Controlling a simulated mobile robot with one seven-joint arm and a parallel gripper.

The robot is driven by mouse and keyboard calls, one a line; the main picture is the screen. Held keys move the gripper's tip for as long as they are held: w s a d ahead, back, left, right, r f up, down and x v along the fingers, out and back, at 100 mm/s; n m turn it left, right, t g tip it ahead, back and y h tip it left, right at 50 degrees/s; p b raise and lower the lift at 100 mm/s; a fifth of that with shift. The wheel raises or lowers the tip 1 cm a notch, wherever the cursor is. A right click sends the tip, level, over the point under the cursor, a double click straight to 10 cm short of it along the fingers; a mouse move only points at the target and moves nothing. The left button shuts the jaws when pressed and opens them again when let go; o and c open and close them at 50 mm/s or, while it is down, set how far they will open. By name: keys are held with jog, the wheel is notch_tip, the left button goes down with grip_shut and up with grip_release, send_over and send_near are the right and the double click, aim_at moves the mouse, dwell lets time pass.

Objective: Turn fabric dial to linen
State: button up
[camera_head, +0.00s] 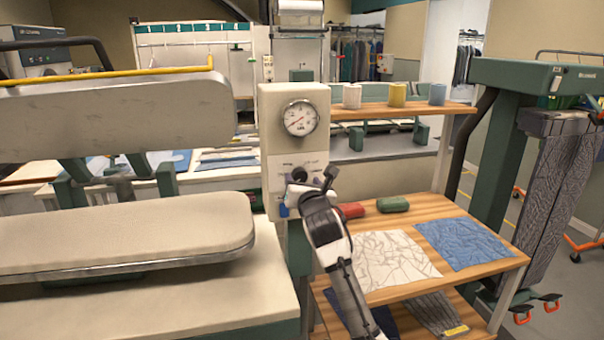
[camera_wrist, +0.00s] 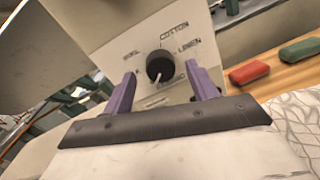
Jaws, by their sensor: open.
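The fabric dial (camera_wrist: 160,66) is a round black knob with a white pointer line on a pale panel. In the wrist view the pointer is aimed downward, toward a bottom label that is partly hidden. "COTTON" is printed above the dial and "LINEN" (camera_wrist: 189,46) to its upper right; a label at its left is hard to read. My gripper (camera_wrist: 162,74) is open, with its purple fingers on either side of the dial, apart from it in the picture. I cannot tell the remaining depth. In the head view my gripper (camera_head: 312,183) is in front of the panel's lower part.
The control box (camera_head: 275,105) carries a round pressure gauge (camera_head: 300,118). A padded press board (camera_head: 130,230) lies left of it. On the wooden shelf at right are a red block (camera_head: 350,210), a green block (camera_head: 393,204), and white (camera_head: 390,260) and blue (camera_head: 463,244) cloths.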

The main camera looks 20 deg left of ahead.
jog(key=shift+x, duration=0.85)
jog(key=c, duration=1)
